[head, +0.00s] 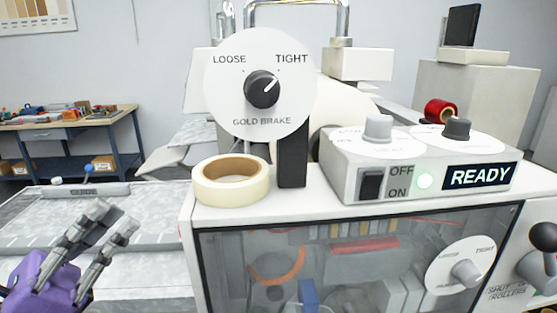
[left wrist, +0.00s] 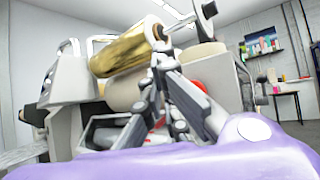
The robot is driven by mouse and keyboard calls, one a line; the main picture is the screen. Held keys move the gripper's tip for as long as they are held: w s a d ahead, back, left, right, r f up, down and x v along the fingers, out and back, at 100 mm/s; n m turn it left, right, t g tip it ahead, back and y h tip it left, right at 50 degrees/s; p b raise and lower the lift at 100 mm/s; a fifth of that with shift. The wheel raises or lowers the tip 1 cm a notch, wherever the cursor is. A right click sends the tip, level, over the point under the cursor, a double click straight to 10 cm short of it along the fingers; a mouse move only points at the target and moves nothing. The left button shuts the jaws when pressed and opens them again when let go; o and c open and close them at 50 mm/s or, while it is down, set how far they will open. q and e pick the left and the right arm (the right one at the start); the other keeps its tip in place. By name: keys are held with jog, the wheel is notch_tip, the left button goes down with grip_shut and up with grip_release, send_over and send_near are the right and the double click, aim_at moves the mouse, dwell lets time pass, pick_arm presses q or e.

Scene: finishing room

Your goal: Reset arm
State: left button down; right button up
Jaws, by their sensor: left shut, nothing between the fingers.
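My left gripper (head: 112,220), purple with grey fingers, is at the lower left of the head view, over the pale bed left of the machine. Its fingers are shut and empty. In the left wrist view its fingertips (left wrist: 162,62) come together in front of the machine, with a gold roll (left wrist: 124,62) behind them. The gold brake dial (head: 234,110) stands on the machine, its dark knob (head: 262,89) pointing up and right toward TIGHT. The gripper is apart from the dial. My right gripper is not in view.
A roll of cream tape (head: 229,190) lies on the machine's top. A black-knobbed lever (head: 543,237) is at the right. A workbench (head: 70,125) stands behind at left.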

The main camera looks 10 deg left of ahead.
pick_arm(q)
jog(key=a+f+n+t+y+p, duration=0.1)
jog(key=a+f+n+y, duration=0.1)
jog(key=f+n+y, duration=0.95)
jog(key=a+f+n+t+y+p, duration=0.1)
jog(key=a+f+n+y+p, duration=0.35)
jog(key=f+n, duration=1.2)
jog(key=s+d+f+n+g, duration=0.5)
jog(key=s+d+f+n, duration=0.3)
jog(key=f, duration=0.4)
jog(key=s+d+f+n+g+y+b, duration=0.1)
jog(key=s+d+f+n+g, duration=0.5)
jog(key=s+f, duration=0.5)
jog(key=d+f+n, duration=0.1)
jog(key=d+n, duration=0.1)
jog(key=shift+s+n, duration=0.3)
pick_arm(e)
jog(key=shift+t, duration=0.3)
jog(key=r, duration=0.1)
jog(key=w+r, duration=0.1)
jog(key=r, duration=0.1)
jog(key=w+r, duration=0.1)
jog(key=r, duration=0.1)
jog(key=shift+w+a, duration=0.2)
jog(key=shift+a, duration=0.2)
